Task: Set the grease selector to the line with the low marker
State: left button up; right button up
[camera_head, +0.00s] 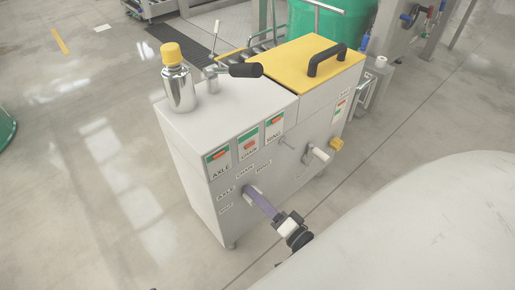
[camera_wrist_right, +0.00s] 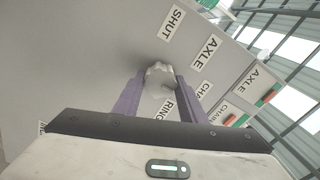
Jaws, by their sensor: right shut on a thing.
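The grease selector, a pale knob (camera_wrist_right: 158,74), sits on the front of a grey cabinet (camera_head: 185,165). My right gripper (camera_head: 250,193) has its purple fingers shut around the knob; they also show in the wrist view (camera_wrist_right: 161,82). SHUT (camera_wrist_right: 174,22), AXLE (camera_wrist_right: 207,52), CHAIN and RING (camera_wrist_right: 168,108) labels surround the knob. Its pointing direction is unclear. Above are three gauges: AXLE (camera_head: 219,160), CHAIN (camera_head: 248,146) and RING (camera_head: 275,124). The red-orange marker appears lower in the CHAIN gauge than in the other two. My left gripper is not in view.
A steel bottle with a yellow cap (camera_head: 178,80) and a black-gripped lever (camera_head: 245,70) are on the cabinet top. A yellow lid with a black handle (camera_head: 327,55) is beside them. A pale handle (camera_head: 318,154) and a yellow knob (camera_head: 336,144) stick out right of the selector.

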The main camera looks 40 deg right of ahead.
dwell(0.4)
jog(key=o, duration=1)
jog(key=shift+s, duration=0.1)
